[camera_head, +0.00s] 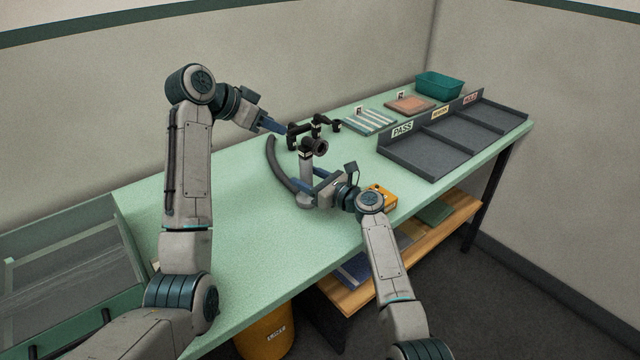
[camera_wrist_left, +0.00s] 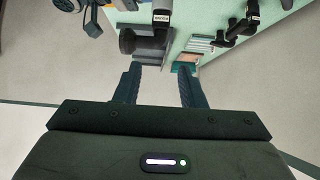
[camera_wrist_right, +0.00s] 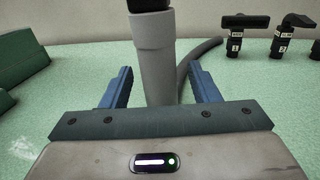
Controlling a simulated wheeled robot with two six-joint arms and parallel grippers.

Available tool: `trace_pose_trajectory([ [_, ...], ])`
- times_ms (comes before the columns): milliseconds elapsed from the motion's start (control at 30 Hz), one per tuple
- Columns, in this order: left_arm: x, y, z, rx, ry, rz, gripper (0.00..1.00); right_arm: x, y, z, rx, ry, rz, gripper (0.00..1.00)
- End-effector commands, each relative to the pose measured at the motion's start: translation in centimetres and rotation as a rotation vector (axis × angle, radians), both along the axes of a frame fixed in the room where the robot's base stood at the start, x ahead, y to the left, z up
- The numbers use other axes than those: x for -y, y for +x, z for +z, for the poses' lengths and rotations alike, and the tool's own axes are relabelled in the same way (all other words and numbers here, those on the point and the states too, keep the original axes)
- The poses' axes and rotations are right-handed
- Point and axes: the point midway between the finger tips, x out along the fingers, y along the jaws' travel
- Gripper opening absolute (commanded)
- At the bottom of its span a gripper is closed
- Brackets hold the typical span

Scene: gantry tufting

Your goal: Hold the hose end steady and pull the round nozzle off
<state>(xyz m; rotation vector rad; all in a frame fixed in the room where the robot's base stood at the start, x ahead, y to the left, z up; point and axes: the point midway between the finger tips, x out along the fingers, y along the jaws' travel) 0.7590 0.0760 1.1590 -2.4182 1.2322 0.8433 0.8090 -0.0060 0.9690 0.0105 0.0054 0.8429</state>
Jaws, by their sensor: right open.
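The grey hose end (camera_head: 306,168) stands upright on the green table. It also fills the middle of the right wrist view (camera_wrist_right: 151,65). The black round nozzle (camera_head: 320,147) sits on top, its disc facing right in the head view. In the left wrist view the nozzle (camera_wrist_left: 150,44) is just beyond the fingertips. My right gripper (camera_head: 306,186) is open, with its fingers on either side of the hose end and visible gaps to it. My left gripper (camera_head: 285,131) is open and empty, a little behind and left of the nozzle. Only the nozzle's underside is hidden.
The curved dark hose (camera_head: 277,165) lies left of the hose end. Black labelled nozzles (camera_wrist_right: 237,36) stand behind it. A divided PASS tray (camera_head: 440,150), a teal bin (camera_head: 438,85) and a yellow object (camera_head: 383,196) lie to the right.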

Motion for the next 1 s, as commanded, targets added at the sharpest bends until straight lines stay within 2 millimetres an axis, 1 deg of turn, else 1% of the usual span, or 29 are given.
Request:
trace_pose_trajectory([
  [133, 0.0, 0.0, 0.0, 0.0, 0.0, 0.0, 0.36, -0.55, 0.46, 0.0, -0.001, 0.001, 0.0, 0.55],
  [400, 0.01, -0.01, 0.0, 0.0, 0.0, 0.0, 0.36, -0.6, 0.51, 0.02, 0.0, 0.0, 0.0, 0.55],
  [567, 0.01, -0.01, 0.0, 0.0, 0.0, 0.0, 0.36, -0.6, 0.5, 0.02, 0.0, 0.0, 0.0, 0.24],
  [600, 0.01, -0.01, 0.0, 0.0, 0.0, 0.0, 0.36, -0.6, 0.5, 0.02, 0.0, 0.0, 0.0, 0.16],
  [667, 0.01, -0.01, 0.0, 0.0, 0.0, 0.0, 0.36, -0.59, 0.5, 0.01, 0.0, 0.0, 0.0, 0.04],
  [700, 0.01, -0.01, 0.0, 0.0, 0.0, 0.0, 0.36, -0.59, 0.5, 0.01, 0.0, 0.0, 0.0, 0.01],
  [767, 0.01, -0.01, 0.0, 0.0, 0.0, 0.0, 0.36, -0.59, 0.5, 0.01, 0.0, 0.0, 0.0, 0.0],
  [800, 0.01, -0.01, 0.0, 0.0, 0.0, 0.0, 0.38, -0.58, 0.5, 0.01, 0.0, 0.0, 0.0, 0.0],
  [867, 0.02, 0.03, 0.01, -0.002, -0.001, 0.002, 0.5, -0.59, 0.5, 0.01, 0.0, 0.0, 0.0, 0.0],
  [900, 0.07, 0.09, 0.04, -0.009, -0.002, 0.007, 0.53, -0.58, 0.5, 0.01, 0.0, 0.0, 0.0, 0.0],
  [1000, 0.35, 0.49, 0.13, -0.06, -0.013, 0.043, 0.53, -0.57, 0.5, 0.02, 0.0, 0.0, 0.0, 0.0],
])
